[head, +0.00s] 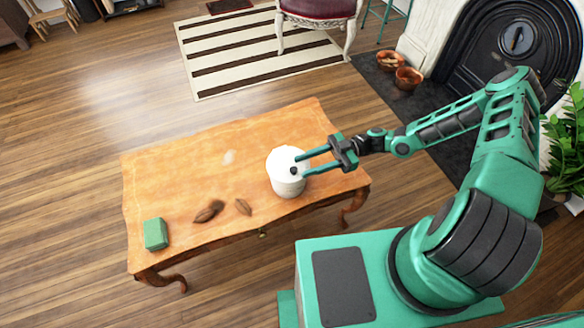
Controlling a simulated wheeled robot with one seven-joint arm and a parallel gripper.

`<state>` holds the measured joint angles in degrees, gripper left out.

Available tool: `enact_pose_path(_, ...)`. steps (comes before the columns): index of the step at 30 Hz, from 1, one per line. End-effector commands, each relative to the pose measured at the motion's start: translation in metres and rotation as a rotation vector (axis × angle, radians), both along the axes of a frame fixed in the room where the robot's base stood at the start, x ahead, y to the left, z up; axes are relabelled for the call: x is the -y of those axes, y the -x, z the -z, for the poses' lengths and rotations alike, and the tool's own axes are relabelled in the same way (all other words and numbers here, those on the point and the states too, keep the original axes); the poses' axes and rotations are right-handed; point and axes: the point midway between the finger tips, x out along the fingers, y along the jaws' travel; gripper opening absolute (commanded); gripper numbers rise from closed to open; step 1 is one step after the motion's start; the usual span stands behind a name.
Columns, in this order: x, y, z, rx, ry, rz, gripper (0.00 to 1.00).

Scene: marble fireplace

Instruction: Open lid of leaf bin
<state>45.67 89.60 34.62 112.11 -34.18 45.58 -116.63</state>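A white round bin (287,184) stands upright near the right end of the wooden table. Its white lid (281,158) is on top, with a small dark knob (293,171) on it. My gripper (299,164) reaches in from the right, over the lid. Its two teal fingers are apart, one on the far side and one on the near side of the knob. I cannot tell whether either finger touches the knob or lid.
The wooden table (190,170) also holds a green block (156,234) at the front left, brown leaf-like pieces (209,211) and (243,207), and a pale small thing (229,157). The table's left and back parts are mostly clear. A chair (318,10) and fireplace (515,40) stand beyond.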

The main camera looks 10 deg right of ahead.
Motion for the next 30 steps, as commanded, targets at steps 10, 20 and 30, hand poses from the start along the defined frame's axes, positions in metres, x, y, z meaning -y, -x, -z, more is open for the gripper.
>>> enact_pose_path(10, -0.042, 0.013, 0.0, -0.001, -0.001, -0.001, 0.38)
enact_pose_path(20, -0.047, 0.014, 0.0, 0.0, 0.0, 0.0, 0.38)
enact_pose_path(30, -0.051, 0.014, 0.0, -0.001, 0.0, 0.001, 0.0)
